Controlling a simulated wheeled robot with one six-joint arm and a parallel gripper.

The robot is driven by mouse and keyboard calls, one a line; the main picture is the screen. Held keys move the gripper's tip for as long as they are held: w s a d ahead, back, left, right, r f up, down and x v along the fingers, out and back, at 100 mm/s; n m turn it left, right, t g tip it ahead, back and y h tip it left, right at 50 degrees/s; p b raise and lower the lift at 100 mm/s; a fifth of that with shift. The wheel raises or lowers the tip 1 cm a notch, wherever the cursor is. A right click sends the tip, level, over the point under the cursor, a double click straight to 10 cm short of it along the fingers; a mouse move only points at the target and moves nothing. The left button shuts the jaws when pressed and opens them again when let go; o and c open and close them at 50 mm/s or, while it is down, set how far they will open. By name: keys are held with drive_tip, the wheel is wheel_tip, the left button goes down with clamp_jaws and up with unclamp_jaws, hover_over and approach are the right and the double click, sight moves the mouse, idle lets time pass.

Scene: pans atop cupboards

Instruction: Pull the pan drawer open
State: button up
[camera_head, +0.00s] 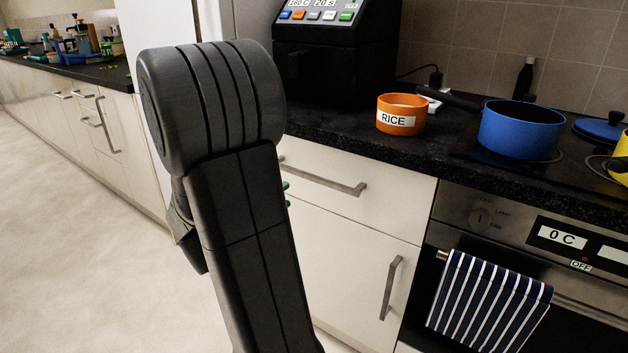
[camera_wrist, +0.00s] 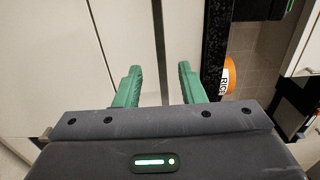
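A white drawer front (camera_head: 395,197) with a straight metal bar handle (camera_head: 325,180) sits under the dark worktop, left of the oven. The drawer looks closed. I cannot tell from any label that it is the pan drawer. My gripper has green fingers, which show open and apart in the wrist view (camera_wrist: 160,85). A thin grey strip runs between them there; I cannot tell whether it is the handle or a gap. In the head view my arm hides most of the gripper; green bits show near the handle's left end.
Below the drawer is a cupboard door (camera_head: 345,265) with an upright handle. An oven (camera_head: 580,235) with a striped towel (camera_head: 490,305) stands to the right. An orange RICE pot (camera_head: 401,114) and a blue pan (camera_head: 520,130) are on top. Floor (camera_head: 70,220) at left is clear.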

sight(309, 178)
drive_tip(key=b+x, duration=0.1)
drive_tip(key=x, duration=1.1)
drive_tip(key=shift+b, duration=0.3)
clamp_jaws()
